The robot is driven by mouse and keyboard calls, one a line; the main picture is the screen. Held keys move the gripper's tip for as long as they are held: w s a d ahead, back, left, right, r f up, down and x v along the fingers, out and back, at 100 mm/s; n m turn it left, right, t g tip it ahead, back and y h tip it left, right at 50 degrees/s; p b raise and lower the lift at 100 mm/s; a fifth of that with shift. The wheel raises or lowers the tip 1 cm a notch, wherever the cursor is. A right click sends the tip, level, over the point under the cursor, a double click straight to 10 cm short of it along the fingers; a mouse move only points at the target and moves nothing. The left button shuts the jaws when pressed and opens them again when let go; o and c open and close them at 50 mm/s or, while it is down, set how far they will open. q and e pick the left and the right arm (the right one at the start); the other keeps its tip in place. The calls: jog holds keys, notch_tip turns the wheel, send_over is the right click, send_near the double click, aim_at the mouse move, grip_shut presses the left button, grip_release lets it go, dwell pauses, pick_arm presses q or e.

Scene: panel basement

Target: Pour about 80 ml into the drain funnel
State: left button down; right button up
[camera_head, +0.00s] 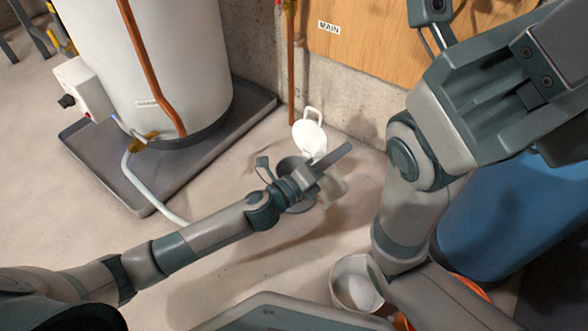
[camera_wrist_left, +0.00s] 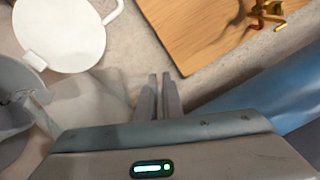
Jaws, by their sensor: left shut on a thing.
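My left gripper (camera_head: 335,160) is in the middle of the head view, above the floor. Its two fingers (camera_wrist_left: 161,95) are close together in the left wrist view, shut on what appears to be a clear jug (camera_head: 334,188). The jug is faint and see-through, tilted by the look of it; in the wrist view it shows left of the fingers (camera_wrist_left: 92,100). The grey funnel (camera_wrist_left: 12,85) is at the wrist view's left edge, beside the jug. In the head view the funnel (camera_head: 289,166) is partly hidden behind my left wrist. I cannot make out any liquid. My right gripper is not in view.
A white round vessel or lid with a loop handle (camera_head: 309,137) is just beyond the funnel. A white tank (camera_head: 190,60) stands in a grey tray (camera_head: 150,200) at left. A white bucket (camera_head: 350,288) and blue tank (camera_head: 515,215) are at right. A wooden panel (camera_head: 370,50) is behind.

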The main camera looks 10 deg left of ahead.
pick_arm(q)
jog(key=shift+s+d+f+m+b, duration=0.3)
jog(key=shift+d+f+m+b, duration=0.2)
jog(key=shift+f+b, duration=0.25)
jog(key=shift+s+d+r+m, duration=0.15)
jog(key=shift+d+m, duration=0.05)
jog(key=shift+m, duration=0.2)
jog(key=shift+r, duration=0.15)
